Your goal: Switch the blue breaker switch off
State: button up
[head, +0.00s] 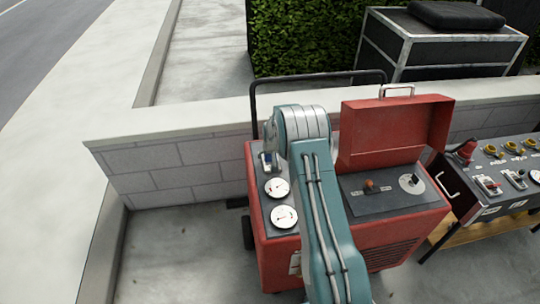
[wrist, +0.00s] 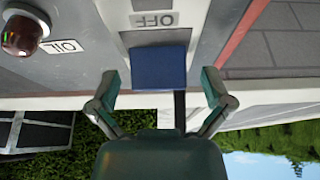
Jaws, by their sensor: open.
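The blue breaker switch (wrist: 158,68) is a blue block on a light plate in the wrist view. An upside-down "OFF" label (wrist: 155,20) is just above it in that picture. My gripper (wrist: 160,82) is open, with one finger to each side of the switch in the picture. I see gaps between the fingers and the switch, and nothing is held. In the head view the switch plate (head: 267,161) shows small on the left panel of the red machine (head: 400,235), above two white gauges. My arm hides the gripper there.
A red lid (head: 393,130) stands raised on the machine. A brown-red knob (wrist: 20,35) with a label is at the upper left in the wrist view. A low block wall (head: 180,165) runs behind. A second panel with switches (head: 505,175) stands at right.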

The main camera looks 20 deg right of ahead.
jog(key=shift+w+f, duration=0.1)
jog(key=shift+d, duration=0.1)
jog(key=c, duration=1.2)
jog(key=shift+o, duration=0.2)
jog(key=shift+s+a+t+h, duration=0.15)
jog(key=shift+s+t, duration=0.2)
jog(key=shift+t, duration=0.65)
jog(key=shift+s+a+t+h, duration=0.15)
jog(key=shift+s+t, duration=0.2)
jog(key=shift+t, duration=0.65)
jog(key=shift+d, duration=0.1)
jog(key=o, duration=1.2)
jog(key=shift+c, duration=0.2)
